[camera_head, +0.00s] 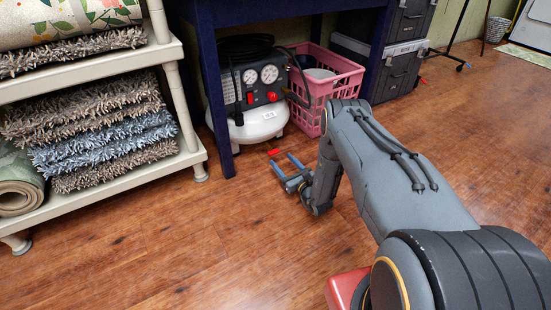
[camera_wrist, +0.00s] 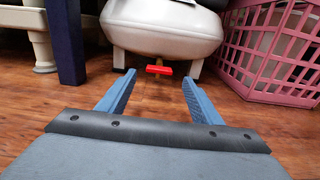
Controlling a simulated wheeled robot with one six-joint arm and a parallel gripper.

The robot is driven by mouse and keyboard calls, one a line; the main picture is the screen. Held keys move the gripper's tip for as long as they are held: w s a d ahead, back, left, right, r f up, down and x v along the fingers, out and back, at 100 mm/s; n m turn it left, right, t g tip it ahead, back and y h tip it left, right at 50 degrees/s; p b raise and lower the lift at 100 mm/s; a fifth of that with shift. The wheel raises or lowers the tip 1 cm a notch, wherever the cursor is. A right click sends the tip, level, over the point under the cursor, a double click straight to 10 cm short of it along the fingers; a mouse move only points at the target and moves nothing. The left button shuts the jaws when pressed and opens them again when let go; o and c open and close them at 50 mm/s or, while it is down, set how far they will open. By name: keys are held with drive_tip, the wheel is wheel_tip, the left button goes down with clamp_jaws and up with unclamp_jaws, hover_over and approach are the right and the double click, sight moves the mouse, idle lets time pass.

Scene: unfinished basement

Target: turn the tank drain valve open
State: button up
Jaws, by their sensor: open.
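The tank (camera_head: 252,122) is the white body of a small compressor standing on the floor under a dark blue table. The drain valve (camera_wrist: 159,70) has a red crosswise handle on a brass-coloured stem under the tank's front. The valve also shows in the head view (camera_head: 273,152), low in front of the tank. My gripper (camera_head: 284,165) is low over the floor in front of the valve. In the wrist view my gripper (camera_wrist: 158,82) has its two blue fingers wide apart and empty. The red handle appears between and beyond the fingertips, apart from both.
A pink basket (camera_wrist: 268,50) stands close on the right of the tank. A blue table leg (camera_wrist: 65,40) stands on the left. A cream shelf (camera_head: 190,150) with rolled and folded rugs is farther left. Dark cases (camera_head: 402,75) stand behind right. The wooden floor in front is clear.

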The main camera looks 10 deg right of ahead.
sight(273, 151)
drive_tip(key=b+x, duration=0.2)
drive_tip(key=x, duration=0.3)
drive_tip(key=shift+w+a+b, duration=0.2)
drive_tip(key=shift+w+b, duration=0.1)
drive_tip(key=shift+w, duration=0.05)
drive_tip(key=c, duration=1.1)
